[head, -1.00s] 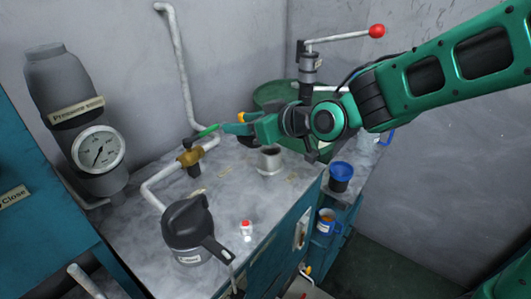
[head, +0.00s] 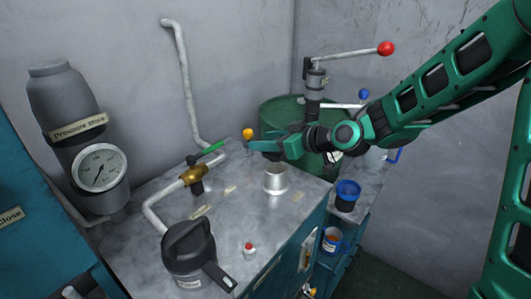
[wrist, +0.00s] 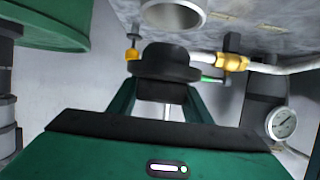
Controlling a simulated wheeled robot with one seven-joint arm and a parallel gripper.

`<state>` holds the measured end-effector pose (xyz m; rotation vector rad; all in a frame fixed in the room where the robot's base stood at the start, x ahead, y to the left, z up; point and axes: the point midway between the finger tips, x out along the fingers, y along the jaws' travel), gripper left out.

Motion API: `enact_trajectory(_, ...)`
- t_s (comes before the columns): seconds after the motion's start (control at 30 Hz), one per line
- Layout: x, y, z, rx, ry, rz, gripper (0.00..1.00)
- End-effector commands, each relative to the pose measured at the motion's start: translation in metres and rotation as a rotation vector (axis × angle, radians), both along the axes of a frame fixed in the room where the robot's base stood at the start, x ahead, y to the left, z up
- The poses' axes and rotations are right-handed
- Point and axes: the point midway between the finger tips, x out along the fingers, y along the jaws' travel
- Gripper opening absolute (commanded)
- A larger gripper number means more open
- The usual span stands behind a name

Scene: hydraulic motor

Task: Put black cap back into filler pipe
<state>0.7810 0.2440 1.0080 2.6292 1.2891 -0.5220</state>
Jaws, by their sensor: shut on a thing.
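The filler pipe (head: 276,180) is a short silver cylinder standing on the grey worktop. Its open round mouth (wrist: 172,17) shows at the top of the wrist view. My gripper (head: 270,146) is shut on the black cap (wrist: 165,62), which sits between the two fingers in the wrist view. In the head view the gripper hovers just above the pipe, and the cap is a small dark shape, partly hidden by the fingers. The cap appears apart from the pipe mouth in the wrist view; the exact gap cannot be told.
A green drum (head: 285,112) and a red-knobbed lever (head: 386,48) stand behind. A brass valve (head: 193,175) with a green handle is left of the pipe.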

Motion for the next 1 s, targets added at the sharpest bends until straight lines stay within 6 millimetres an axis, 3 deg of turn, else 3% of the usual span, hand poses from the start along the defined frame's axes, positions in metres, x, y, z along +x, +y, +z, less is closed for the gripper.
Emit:
enact_trajectory(0.3, 0.000, 0.000, -0.037, -0.001, 0.004, 0.000, 0.22)
enact_trajectory(0.53, 0.000, 0.000, -0.039, 0.000, 0.000, -0.001, 0.22)
enact_trajectory(0.57, 0.000, 0.000, -0.039, 0.000, 0.000, -0.001, 0.50)
enact_trajectory(0.63, 0.000, 0.000, -0.039, 0.000, 0.000, -0.001, 0.64)
enact_trajectory(1.0, -0.002, -0.004, -0.037, 0.000, -0.001, -0.002, 0.64)
